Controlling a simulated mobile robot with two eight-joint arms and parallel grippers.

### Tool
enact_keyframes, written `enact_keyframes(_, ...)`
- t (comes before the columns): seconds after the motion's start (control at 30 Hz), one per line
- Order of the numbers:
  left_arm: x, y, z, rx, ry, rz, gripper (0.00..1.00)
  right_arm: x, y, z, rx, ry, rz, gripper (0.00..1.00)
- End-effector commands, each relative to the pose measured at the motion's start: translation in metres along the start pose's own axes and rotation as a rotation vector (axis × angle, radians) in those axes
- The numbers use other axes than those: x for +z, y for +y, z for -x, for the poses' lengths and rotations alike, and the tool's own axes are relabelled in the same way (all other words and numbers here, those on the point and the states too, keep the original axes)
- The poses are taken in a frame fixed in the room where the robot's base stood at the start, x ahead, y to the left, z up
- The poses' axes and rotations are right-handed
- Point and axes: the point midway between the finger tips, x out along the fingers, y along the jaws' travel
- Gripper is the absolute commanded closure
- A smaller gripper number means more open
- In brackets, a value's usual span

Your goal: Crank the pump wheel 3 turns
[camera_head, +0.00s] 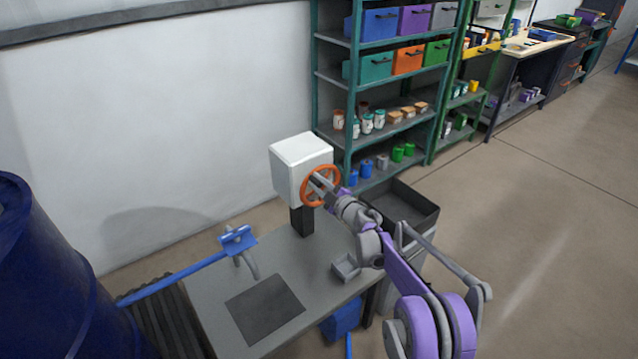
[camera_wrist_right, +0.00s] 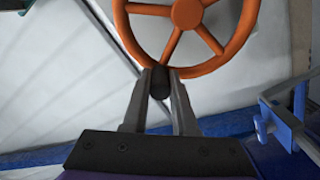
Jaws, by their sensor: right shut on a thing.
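The orange pump wheel (camera_head: 321,185) is mounted on the side of a white box (camera_head: 297,162) on a dark post at the back of the grey table. In the right wrist view the wheel (camera_wrist_right: 187,14) shows its spokes and hub, with a dark handle (camera_wrist_right: 160,82) at the bottom of its rim. My right gripper (camera_head: 318,182) reaches the wheel; in the wrist view its two fingers (camera_wrist_right: 160,85) are shut on the dark handle, one on each side. My left gripper does not show in the head view.
The grey table (camera_head: 205,283) has a dark square mat (camera_head: 265,309) and a small grey tray (camera_head: 345,267). A black bin (camera_head: 410,203) stands to the right, a blue drum (camera_head: 45,270) at left, and shelves (camera_head: 345,80) behind.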

Motion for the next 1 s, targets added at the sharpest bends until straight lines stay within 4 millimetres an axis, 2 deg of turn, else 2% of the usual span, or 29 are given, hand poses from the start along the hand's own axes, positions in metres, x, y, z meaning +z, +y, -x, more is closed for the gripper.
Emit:
enact_keyframes(0.43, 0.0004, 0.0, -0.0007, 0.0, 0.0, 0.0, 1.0, -0.0002, -0.0012, 0.0002, 0.0, 0.001, 0.011, 1.0)
enact_keyframes(0.47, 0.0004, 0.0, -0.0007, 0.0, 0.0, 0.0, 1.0, -0.0001, -0.0012, 0.0002, 0.0, 0.001, 0.011, 0.7)
enact_keyframes(0.6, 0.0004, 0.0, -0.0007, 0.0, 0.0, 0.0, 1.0, -0.0001, -0.0011, 0.0001, 0.0, 0.0, 0.011, 0.45)
enact_keyframes(0.87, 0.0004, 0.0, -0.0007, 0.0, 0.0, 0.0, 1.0, -0.0001, -0.0009, 0.0002, 0.0, 0.0, 0.011, 0.44)
enact_keyframes(1.0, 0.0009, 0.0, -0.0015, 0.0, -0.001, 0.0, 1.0, 0.0007, -0.0006, 0.0076, 0.0, -0.001, 0.011, 0.44)
